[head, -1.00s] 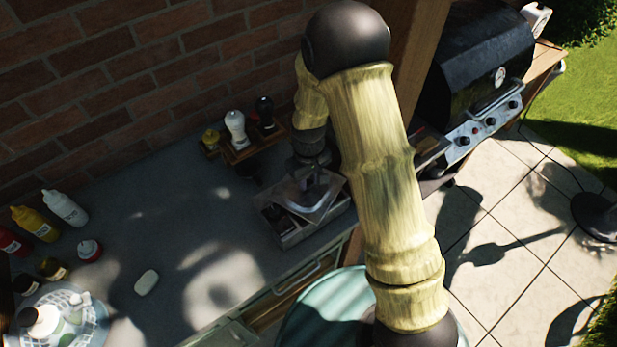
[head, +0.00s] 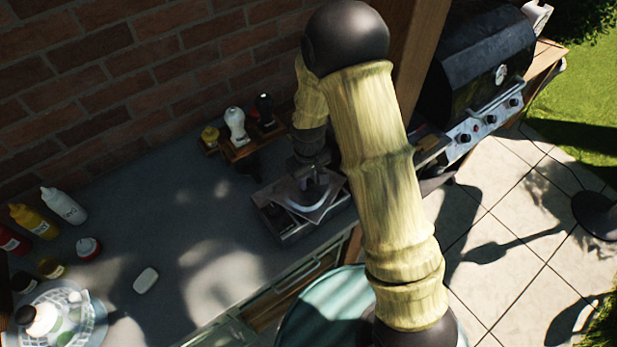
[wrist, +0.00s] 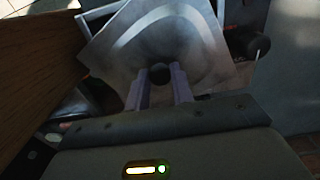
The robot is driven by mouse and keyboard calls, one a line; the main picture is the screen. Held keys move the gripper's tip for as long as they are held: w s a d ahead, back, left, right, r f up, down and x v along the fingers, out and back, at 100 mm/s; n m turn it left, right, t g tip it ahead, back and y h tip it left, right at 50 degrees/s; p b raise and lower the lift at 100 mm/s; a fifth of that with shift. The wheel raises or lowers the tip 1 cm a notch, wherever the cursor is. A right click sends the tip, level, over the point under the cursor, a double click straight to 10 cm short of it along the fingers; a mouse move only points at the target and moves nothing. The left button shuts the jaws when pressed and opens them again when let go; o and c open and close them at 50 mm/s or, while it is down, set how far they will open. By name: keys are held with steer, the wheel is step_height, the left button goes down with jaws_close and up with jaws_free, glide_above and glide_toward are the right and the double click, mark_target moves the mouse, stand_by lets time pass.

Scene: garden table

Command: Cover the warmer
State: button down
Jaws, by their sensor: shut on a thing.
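The warmer (head: 288,238) is a grey metal box on the counter, near its front edge and below my arm. My gripper (wrist: 160,82) is shut on the dark round knob (wrist: 160,72) of a square silver metal lid (wrist: 205,45). The lid also shows in the head view (head: 318,212), over the warmer and turned askew to its rim. Part of the warmer's rim (wrist: 92,15) shows past the lid in the wrist view. My arm hides part of the warmer's right side. I cannot tell whether the lid touches the rim.
A wooden caddy (head: 238,152) with shakers stands behind the warmer by the brick wall. Sauce bottles (head: 64,206), a white bar (head: 145,280) and a plate (head: 95,318) are at the left. A black grill (head: 478,70) stands at the right. The middle counter is clear.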

mark_target(308, 182)
steer(key=shift+f, duration=0.1)
steer(key=c, duration=1.1)
jaws_free()
step_height(308, 182, up, 18)
steer(key=b, duration=0.3)
steer(key=shift+f+b, duration=0.25)
steer(key=shift+b, duration=0.05)
